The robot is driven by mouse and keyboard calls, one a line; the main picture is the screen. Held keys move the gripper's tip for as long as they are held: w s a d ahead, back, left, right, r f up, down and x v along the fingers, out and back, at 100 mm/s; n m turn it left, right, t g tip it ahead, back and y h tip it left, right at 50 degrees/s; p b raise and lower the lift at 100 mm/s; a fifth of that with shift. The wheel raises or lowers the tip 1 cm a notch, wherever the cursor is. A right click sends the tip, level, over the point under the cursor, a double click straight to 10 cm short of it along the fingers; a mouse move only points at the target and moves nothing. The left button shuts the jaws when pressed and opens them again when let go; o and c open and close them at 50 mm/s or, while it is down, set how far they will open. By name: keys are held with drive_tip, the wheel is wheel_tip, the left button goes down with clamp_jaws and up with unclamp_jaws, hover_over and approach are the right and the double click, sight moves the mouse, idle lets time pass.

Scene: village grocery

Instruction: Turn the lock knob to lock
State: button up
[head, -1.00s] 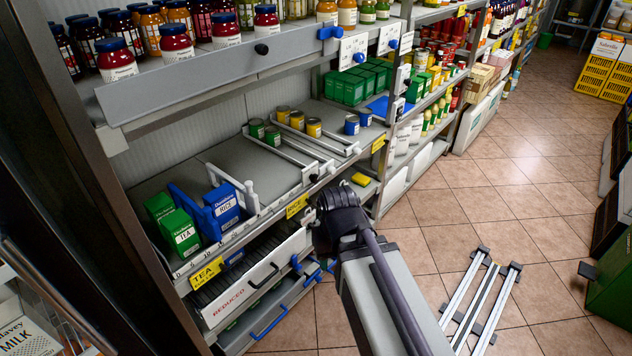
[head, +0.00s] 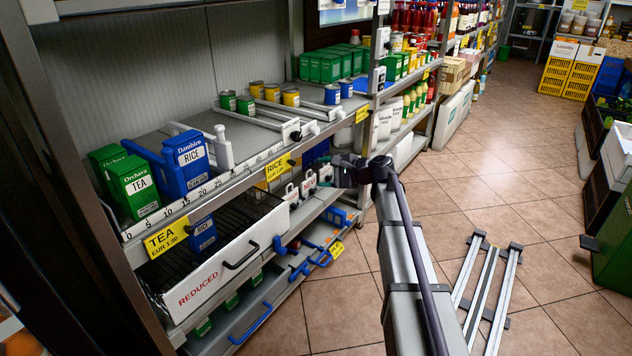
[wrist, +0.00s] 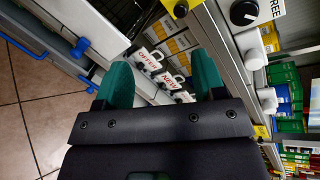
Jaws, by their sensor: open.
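In the wrist view a black round knob (wrist: 244,13) sits on a white plate lettered "FREE", at the top right. A dark knob on a white block (head: 293,132) shows at the shelf edge in the head view; I cannot tell whether it is the same one. My gripper (wrist: 163,80) is open and empty, its two green fingers apart. The knob lies beyond and to the right of the fingers, not between them. In the head view my gripper (head: 343,168) is in front of the lower shelves, and its fingers are small and dark there.
A white drawer marked "REDUCED" (head: 222,268) stands out below the shelf with tea (head: 137,187) and rice (head: 187,160) boxes. White "OFFER" and "NEW" tags (wrist: 150,60) face the gripper.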

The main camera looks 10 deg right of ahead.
sight(300, 137)
drive_tip(key=w+d+r+m+t+p, duration=0.1)
drive_tip(key=w+d+r+m+t, duration=0.25)
drive_tip(key=r+m, duration=0.3)
drive_tip(key=shift+m+t+y, duration=0.3)
drive_tip(key=shift+m+t, duration=0.05)
drive_tip(key=shift+m, duration=0.3)
drive_tip(key=x, duration=1.2)
drive_tip(key=shift+s+a+f, duration=0.15)
drive_tip(key=shift+s+f, duration=0.05)
drive_tip(key=shift+f, duration=0.15)
drive_tip(key=shift+c, duration=0.3)
drive_tip(key=c, duration=0.9)
drive_tip(key=shift+o, duration=0.2)
